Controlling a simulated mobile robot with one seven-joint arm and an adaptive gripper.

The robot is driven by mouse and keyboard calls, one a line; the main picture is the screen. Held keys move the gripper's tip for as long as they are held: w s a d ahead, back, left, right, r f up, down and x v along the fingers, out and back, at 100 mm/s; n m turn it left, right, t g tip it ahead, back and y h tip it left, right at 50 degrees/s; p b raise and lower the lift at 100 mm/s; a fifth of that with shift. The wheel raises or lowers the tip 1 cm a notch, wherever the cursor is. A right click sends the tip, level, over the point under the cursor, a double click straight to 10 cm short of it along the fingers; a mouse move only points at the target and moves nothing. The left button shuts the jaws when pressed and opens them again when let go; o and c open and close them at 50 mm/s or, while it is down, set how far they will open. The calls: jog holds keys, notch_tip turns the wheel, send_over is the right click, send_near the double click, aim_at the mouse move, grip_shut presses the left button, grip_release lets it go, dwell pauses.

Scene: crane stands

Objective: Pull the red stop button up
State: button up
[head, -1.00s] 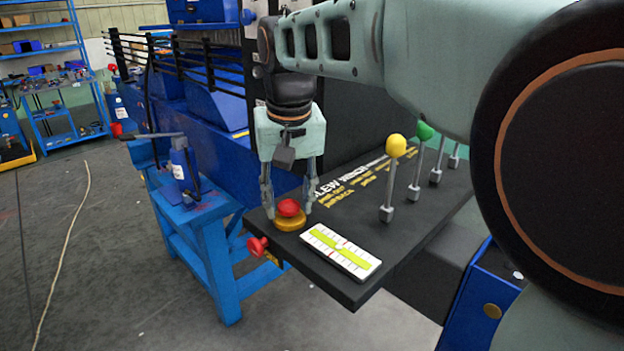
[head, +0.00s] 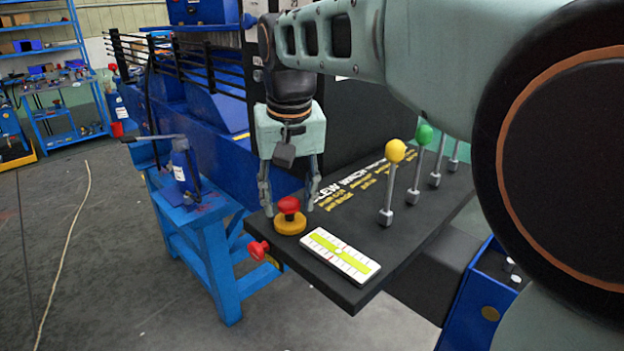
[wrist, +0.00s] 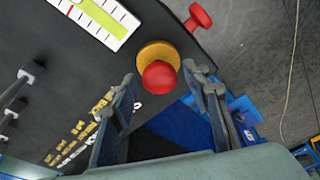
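The red stop button (head: 289,205) stands on a yellow round base (head: 290,224) at the near left corner of the black panel. Its red head is raised above the base with a short stem showing. In the wrist view the red button (wrist: 159,77) lies just beyond and between the fingertips. My gripper (head: 289,208) points down with its fingers apart, one on each side of the button and slightly behind it. My gripper also shows in the wrist view (wrist: 160,80), open and empty. I see no finger touching the button.
A second red knob (head: 258,249) sticks out from the panel's side edge. A white and yellow-green level gauge (head: 340,256) lies right of the button. A yellow-knobbed lever (head: 395,152) and a green-knobbed lever (head: 424,136) stand farther right. A blue stand is at left.

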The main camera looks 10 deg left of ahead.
aim_at(290, 201)
dwell(0.5)
jog(key=p+v, duration=0.2)
jog(key=w+p+v, duration=0.1)
jog(key=p+v, duration=0.3)
jog(key=v, duration=0.1)
jog(key=shift+w+a+r, duration=0.1)
jog(key=shift+w+a, duration=0.05)
jog(key=shift+a, duration=0.1)
